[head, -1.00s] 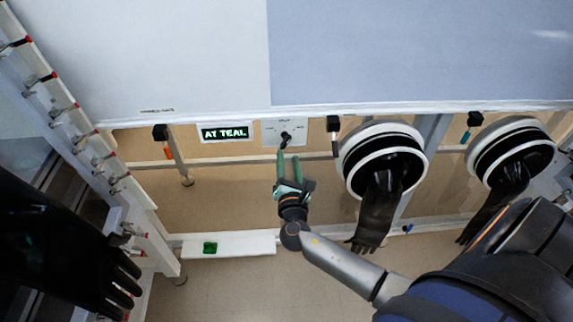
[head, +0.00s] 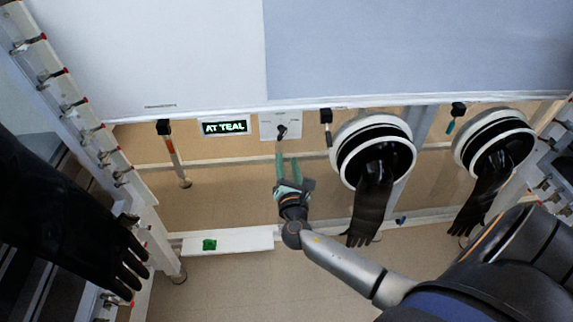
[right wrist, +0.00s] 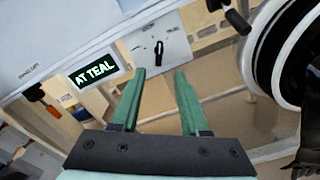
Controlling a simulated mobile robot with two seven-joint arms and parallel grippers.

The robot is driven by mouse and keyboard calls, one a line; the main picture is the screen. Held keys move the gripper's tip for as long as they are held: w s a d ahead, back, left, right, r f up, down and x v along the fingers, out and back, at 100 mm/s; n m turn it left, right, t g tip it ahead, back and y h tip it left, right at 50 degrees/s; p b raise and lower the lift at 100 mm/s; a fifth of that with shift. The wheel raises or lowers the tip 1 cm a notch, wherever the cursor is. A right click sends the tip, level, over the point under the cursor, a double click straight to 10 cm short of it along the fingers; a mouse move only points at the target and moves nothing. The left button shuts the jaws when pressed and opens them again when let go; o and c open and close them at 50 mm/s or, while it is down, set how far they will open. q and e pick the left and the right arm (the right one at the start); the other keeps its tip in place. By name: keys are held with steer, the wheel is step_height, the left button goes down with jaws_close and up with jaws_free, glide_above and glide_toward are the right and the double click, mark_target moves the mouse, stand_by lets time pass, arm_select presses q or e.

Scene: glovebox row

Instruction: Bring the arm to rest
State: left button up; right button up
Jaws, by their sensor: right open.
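My right gripper (head: 288,165) is open and empty, its green fingers pointing up at the glovebox front in the head view. Its fingertips are just below a white plate with a black knob (head: 282,131), apart from it. In the right wrist view the green fingers (right wrist: 160,85) are spread with nothing between them, and the black knob (right wrist: 158,48) shows beyond them. My right arm (head: 345,268) reaches in from the lower right. My left gripper does not show.
A lit display (head: 226,127) reads "AT TEAL". Two round glove ports (head: 345,135) with black hanging gloves (head: 371,210) are to the right of the gripper. A white shelf (head: 245,240) holds a small green thing (head: 209,245). Another black glove (head: 70,215) hangs at left.

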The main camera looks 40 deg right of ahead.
stand_by(0.5)
steer(key=s+a+f+m+g+y+p, duration=0.55)
steer(key=s+a+f+m, duration=0.4)
steer(key=s, duration=0.35)
arm_select(q)
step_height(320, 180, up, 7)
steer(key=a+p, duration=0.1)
steer(key=p, duration=0.1)
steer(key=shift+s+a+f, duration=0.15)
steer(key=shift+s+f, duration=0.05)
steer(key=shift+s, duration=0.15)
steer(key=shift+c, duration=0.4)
arm_select(e)
steer(key=s+a+r+m+y, duration=0.1)
steer(key=s+a+m+y, duration=0.5)
steer(key=s+a+m, duration=0.3)
steer(key=s+m, duration=0.1)
steer(key=m, duration=0.2)
steer(key=shift+s+a+r+g, duration=0.3)
steer(key=shift+s+g, duration=0.05)
